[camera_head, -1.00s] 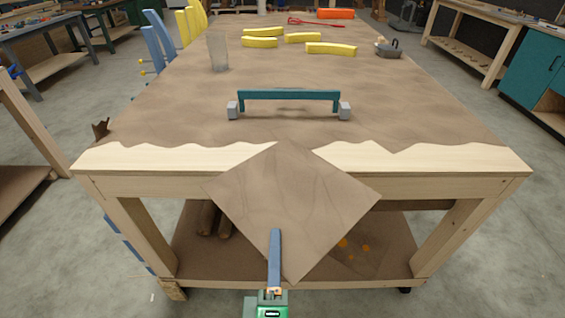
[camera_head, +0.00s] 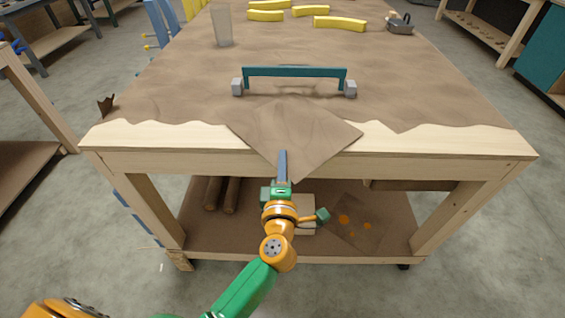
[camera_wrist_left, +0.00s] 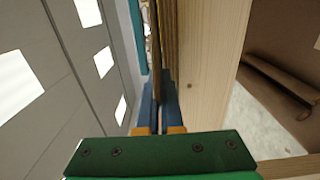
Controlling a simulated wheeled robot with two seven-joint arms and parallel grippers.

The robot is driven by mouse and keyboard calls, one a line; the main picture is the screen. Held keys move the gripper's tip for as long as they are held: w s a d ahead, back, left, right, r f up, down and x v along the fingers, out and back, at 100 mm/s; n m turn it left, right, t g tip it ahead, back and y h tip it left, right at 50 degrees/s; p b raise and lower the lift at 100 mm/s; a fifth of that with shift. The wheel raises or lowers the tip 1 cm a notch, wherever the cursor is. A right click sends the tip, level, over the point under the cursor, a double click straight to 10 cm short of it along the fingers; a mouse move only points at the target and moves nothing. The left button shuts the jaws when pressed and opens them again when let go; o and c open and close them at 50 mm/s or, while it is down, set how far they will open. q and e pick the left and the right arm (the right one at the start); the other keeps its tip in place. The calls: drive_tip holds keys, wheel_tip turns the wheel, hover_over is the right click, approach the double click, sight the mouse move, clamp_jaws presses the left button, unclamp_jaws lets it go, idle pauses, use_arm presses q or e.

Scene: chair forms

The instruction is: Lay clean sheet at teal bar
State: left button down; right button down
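The sheet (camera_head: 305,132) is a brown square, turned cornerwise, over the table's front edge below the teal bar; I cannot tell whether it touches the tabletop. The teal bar (camera_head: 295,73) stands on the table between two grey blocks, a little beyond the sheet's far corner. My left gripper (camera_head: 283,156) is shut on the sheet's near corner, at the front edge of the table. In the left wrist view its blue fingers (camera_wrist_left: 156,106) are close together on the sheet's thin edge (camera_wrist_left: 155,35). My right gripper is not in view.
The worktable (camera_head: 440,138) has a bare pale front edge and a brown covering. Yellow curved pieces (camera_head: 340,23), a clear upright piece (camera_head: 222,25) and a small grey tool (camera_head: 399,24) stand farther back. A lower shelf holds brown rolls (camera_head: 231,193).

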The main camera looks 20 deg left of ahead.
use_arm(q)
drive_tip(key=shift+f, duration=0.1)
drive_tip(key=c, duration=1.1)
unclamp_jaws()
